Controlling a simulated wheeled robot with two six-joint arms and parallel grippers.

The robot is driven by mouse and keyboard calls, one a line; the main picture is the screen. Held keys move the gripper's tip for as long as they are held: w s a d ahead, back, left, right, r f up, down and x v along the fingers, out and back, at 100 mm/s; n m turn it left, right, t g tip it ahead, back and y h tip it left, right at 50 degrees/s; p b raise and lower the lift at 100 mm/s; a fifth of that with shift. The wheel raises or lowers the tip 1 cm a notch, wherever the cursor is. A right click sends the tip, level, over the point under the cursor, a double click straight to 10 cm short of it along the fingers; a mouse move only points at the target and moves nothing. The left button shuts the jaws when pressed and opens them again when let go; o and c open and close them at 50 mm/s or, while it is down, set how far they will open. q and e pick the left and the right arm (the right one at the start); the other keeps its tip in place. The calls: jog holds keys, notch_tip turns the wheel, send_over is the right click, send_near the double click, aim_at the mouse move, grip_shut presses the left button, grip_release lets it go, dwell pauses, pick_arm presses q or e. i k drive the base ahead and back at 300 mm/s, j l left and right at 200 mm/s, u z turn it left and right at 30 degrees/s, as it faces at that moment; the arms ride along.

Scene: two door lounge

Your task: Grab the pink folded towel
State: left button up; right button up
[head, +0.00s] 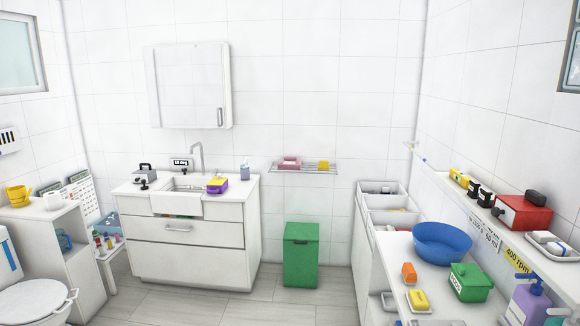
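A pink item (289,163) that looks like a folded towel lies on the left part of a wire wall shelf (306,170) on the back wall. It is small in the view, so its folds are hard to make out. A yellow item (324,165) sits on the same shelf to its right, with a gap between them. Neither of my grippers is in view.
A green bin (301,255) stands on the floor below the shelf. A white sink cabinet (190,251) is to its left, and a white counter with a blue basin (442,243) is at the right. The floor (240,308) in front is clear.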

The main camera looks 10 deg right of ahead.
aim_at(288, 163)
jog(key=i+z, duration=0.25)
jog(key=i, duration=2.35)
jog(key=i+j+z, duration=0.1)
jog(key=i+z, duration=0.2)
jog(key=i, duration=0.2)
jog(key=i+j+z, duration=0.25)
jog(key=i, duration=0.25)
jog(key=i+j+z, duration=0.3)
jog(key=i, duration=0.2)
